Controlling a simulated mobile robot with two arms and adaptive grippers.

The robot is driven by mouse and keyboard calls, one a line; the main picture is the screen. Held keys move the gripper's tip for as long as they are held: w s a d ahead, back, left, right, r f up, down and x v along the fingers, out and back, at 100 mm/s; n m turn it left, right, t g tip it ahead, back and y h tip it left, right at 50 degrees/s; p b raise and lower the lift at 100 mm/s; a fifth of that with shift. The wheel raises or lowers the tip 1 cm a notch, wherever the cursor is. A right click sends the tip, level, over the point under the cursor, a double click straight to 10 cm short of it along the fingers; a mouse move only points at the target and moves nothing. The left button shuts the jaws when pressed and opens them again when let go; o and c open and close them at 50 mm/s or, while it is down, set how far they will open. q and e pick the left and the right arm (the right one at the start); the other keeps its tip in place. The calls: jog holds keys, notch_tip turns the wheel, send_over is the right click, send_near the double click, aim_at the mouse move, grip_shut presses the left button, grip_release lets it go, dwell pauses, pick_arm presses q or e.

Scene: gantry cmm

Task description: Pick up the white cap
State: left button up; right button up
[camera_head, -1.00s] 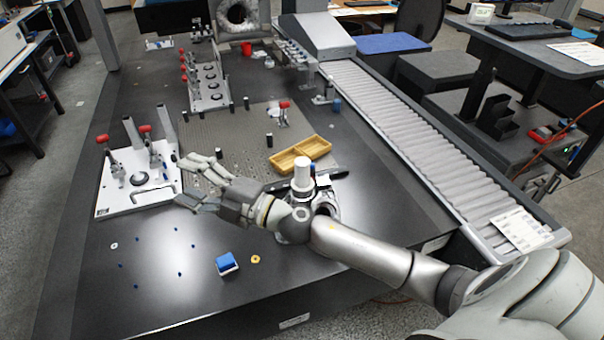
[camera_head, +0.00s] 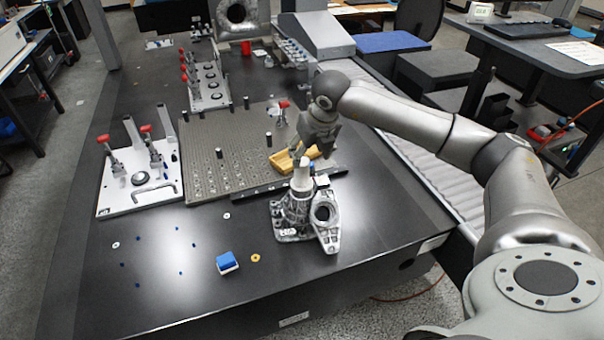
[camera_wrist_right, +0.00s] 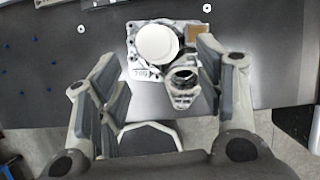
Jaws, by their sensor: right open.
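The white cap (camera_head: 302,174) is a pale upright cylinder on top of a grey metal casting (camera_head: 296,214) near the table's front right. In the right wrist view the cap (camera_wrist_right: 157,42) shows from above as a round white disc, with the casting (camera_wrist_right: 183,88) around and below it. My right gripper (camera_head: 309,150) is open and points down, above and a little behind the cap in the head view. In the right wrist view its fingers (camera_wrist_right: 157,62) stand wide apart, left and right of the cap, with nothing between them held. My left gripper is out of view.
A dark bar (camera_head: 255,190) lies on the table there. A perforated plate (camera_head: 215,170) with pegs and a white fixture (camera_head: 135,195) stand left. A blue block (camera_head: 227,262) lies in front.

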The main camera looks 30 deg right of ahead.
aim_at(302, 170)
jog(key=x, duration=0.4)
jog(key=shift+w+a+f+p, duration=0.1)
jog(key=shift+a+f+p, duration=0.05)
jog(key=shift+f+p, duration=0.2)
jog(key=p+x, duration=0.2)
jog(key=x, duration=0.2)
jog(key=shift+w+a+f, duration=0.15)
jog(key=shift+f, duration=0.2)
jog(key=shift+w+f, duration=0.1)
jog(key=shift+f, duration=0.15)
jog(key=shift+c, duration=0.3)
jog(key=c, duration=0.9)
